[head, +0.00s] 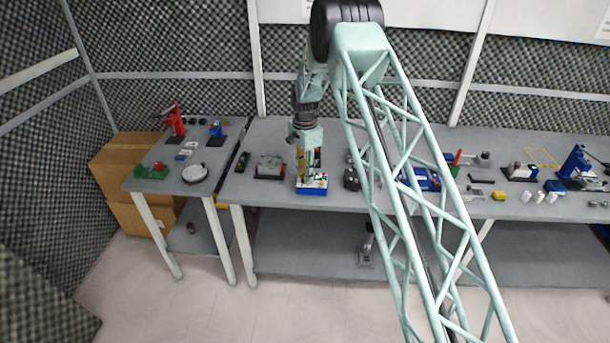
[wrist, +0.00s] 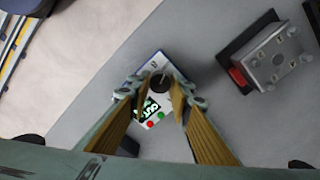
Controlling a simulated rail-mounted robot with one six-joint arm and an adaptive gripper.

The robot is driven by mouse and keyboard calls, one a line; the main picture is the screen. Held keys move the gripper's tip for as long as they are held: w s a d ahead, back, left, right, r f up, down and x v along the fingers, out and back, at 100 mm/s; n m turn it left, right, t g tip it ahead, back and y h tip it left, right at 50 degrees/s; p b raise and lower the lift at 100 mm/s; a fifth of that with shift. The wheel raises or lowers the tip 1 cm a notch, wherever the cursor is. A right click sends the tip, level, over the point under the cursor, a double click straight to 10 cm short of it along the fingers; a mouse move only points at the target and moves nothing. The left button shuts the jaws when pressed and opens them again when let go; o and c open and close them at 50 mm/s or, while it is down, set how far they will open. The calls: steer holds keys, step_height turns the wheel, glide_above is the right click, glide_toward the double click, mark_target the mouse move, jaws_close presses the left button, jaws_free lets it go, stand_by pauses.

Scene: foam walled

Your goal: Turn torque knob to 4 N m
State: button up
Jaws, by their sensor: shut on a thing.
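The torque device is a small box with a white top and blue sides (head: 312,187), standing near the front edge of the bench. In the wrist view its white top (wrist: 147,78) carries a round black knob (wrist: 159,83) with a light pointer line, a dark display with green characters (wrist: 149,104), a red button (wrist: 150,123) and a green button (wrist: 161,115). My gripper (wrist: 161,90) points down over the box, its two yellow-brown fingers shut on the knob from both sides. In the head view my gripper (head: 310,172) hides much of the box top. The scale marks are too small to read.
A grey metal block on a dark base (head: 270,166) stands left of the box, with a red part visible in the wrist view (wrist: 238,76). Dark items (head: 352,178) stand close on the right. A side table (head: 180,180) holds several fixtures.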

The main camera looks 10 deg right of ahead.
steer(key=shift+n, duration=0.5)
steer(key=shift+n+b, duration=0.8)
steer(key=shift+n, duration=0.4)
steer(key=n+b, duration=0.1)
steer(key=n, duration=0.2)
steer(key=shift+n, duration=0.4)
steer(key=n+b, duration=0.1)
steer(key=n, duration=0.5)
steer(key=shift+n+b, duration=0.3)
steer(key=shift+n, duration=0.1)
steer(key=n, duration=0.6)
steer(key=shift+n+b, duration=0.3)
steer(key=shift+b, duration=0.1)
steer(key=n, duration=0.6)
steer(key=shift+n, duration=0.3)
steer(key=o, duration=0.8)
